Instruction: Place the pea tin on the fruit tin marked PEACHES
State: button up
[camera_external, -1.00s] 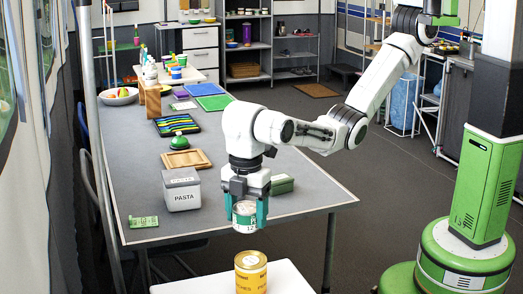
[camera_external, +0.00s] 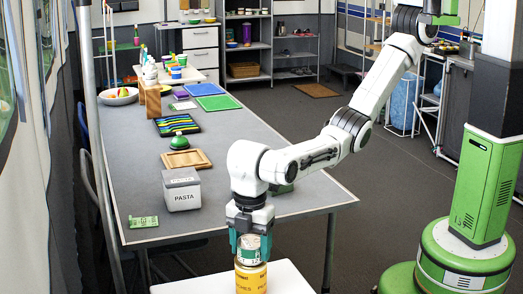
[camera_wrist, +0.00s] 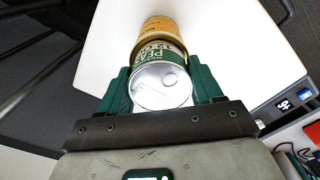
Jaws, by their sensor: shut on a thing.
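The pea tin (camera_external: 251,248), green and white with a silver lid, is between the fingers of my gripper (camera_external: 250,247), which is shut on it. It stands upright directly above the yellow fruit tin (camera_external: 251,278), and no gap shows between them in the outside view. In the wrist view the pea tin (camera_wrist: 160,80) has its lid towards the camera, between the green fingers of my gripper (camera_wrist: 162,90). The fruit tin (camera_wrist: 160,28) shows beyond it. I cannot tell whether the two tins touch. The word PEACHES is not readable.
The fruit tin stands on a small white table (camera_external: 290,279). Behind is a long grey table (camera_external: 235,155) with a PASTA canister (camera_external: 182,190), a wooden tray (camera_external: 186,160) and a green packet (camera_external: 143,222). In the wrist view a dark device (camera_wrist: 290,100) is at right.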

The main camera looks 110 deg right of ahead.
aim_at(251, 241)
jog(key=o, duration=1.1)
jog(key=shift+f, duration=0.15)
jog(key=shift+o, duration=0.2)
notch_tip(251, 241, up, 12)
jog(key=p, duration=0.1)
jog(key=shift+r, duration=0.2)
jog(key=shift+f, duration=0.1)
